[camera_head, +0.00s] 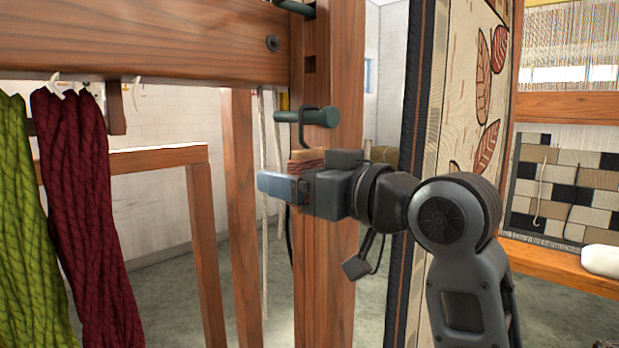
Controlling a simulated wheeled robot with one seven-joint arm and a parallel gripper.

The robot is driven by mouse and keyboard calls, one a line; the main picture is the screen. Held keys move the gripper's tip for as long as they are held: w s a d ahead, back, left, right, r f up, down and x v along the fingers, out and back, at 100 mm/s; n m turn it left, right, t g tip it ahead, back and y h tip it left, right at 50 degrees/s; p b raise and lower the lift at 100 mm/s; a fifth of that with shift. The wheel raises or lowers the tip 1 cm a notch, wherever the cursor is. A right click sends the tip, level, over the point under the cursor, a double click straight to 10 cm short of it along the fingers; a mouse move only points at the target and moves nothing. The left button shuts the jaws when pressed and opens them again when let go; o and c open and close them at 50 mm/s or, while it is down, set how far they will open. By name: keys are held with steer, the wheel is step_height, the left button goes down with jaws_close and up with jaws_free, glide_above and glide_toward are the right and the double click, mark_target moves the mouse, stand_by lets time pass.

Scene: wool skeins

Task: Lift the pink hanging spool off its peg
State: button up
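A spool (304,163) with a light wooden top and reddish-pink winding hangs by a dark wire hook (308,126) from a green peg (307,116) on the wooden post. The hook still loops over the peg. My gripper (278,186) is at the spool's height, just below the peg, its blue-grey finger reaching left across the spool's front. The gripper hides most of the spool's lower part. The far finger is hidden, so I cannot tell whether the fingers touch or clamp the spool.
The wooden post (325,265) stands right behind the gripper. A second green peg (296,8) sits higher. A patterned textile panel (465,110) is close on the right. Green (22,220) and dark red (83,200) skeins hang at the left.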

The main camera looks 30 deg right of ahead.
steer(key=c, duration=0.7)
steer(key=shift+r, duration=0.1)
steer(key=shift+c, duration=0.2)
